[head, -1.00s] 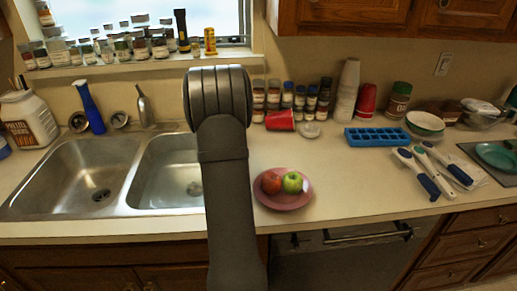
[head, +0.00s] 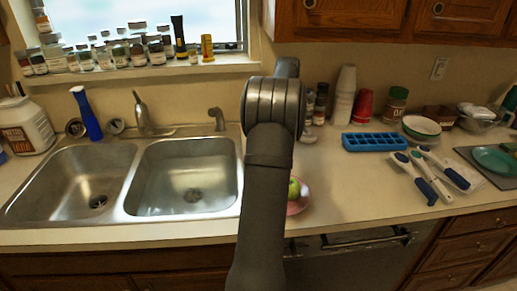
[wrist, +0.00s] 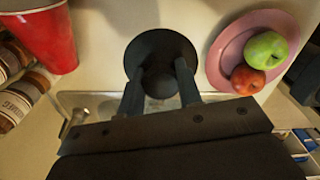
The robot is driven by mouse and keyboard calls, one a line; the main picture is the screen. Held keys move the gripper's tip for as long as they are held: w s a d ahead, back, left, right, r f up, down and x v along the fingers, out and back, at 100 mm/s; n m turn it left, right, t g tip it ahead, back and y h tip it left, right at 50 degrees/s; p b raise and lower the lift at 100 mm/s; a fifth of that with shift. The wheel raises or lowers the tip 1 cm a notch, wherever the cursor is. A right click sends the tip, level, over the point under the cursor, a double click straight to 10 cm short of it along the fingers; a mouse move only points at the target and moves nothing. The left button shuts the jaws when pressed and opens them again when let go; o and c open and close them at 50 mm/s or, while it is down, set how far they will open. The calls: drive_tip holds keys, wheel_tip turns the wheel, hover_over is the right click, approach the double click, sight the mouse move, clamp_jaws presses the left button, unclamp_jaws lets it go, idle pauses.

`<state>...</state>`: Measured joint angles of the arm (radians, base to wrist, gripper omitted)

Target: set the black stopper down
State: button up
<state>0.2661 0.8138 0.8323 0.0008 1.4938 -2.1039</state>
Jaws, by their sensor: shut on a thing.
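The black stopper (wrist: 160,45) shows in the wrist view as a round dark disc with a smaller knob toward me. My gripper (wrist: 158,88) is shut on it, one finger on each side of the knob. The stopper is over the pale counter, between a red cup and a pink plate. I cannot tell whether its disc touches the counter. In the head view my arm hides both the gripper and the stopper.
The pink plate (wrist: 218,62) holds a green apple (wrist: 267,50) and a red apple (wrist: 247,79), right of the stopper. The red cup (wrist: 42,35) and spice bottles (wrist: 12,105) are on the left. In the head view, a blue ice tray (head: 375,142) lies right of my arm; the double sink (head: 185,180) is left.

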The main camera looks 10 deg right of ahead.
drive_tip(key=w+a+f, duration=0.4)
drive_tip(key=a, duration=0.1)
drive_tip(key=w+a+f, duration=0.2)
drive_tip(key=a, duration=0.1)
drive_tip(key=shift+w+f, duration=0.1)
drive_tip(key=shift+w, duration=0.1)
drive_tip(key=shift+f, duration=1.95)
drive_tip(key=shift+f, duration=0.15)
drive_tip(key=o, duration=1)
drive_tip(key=shift+c, duration=0.2)
wheel_tip(320, 180, up, 12)
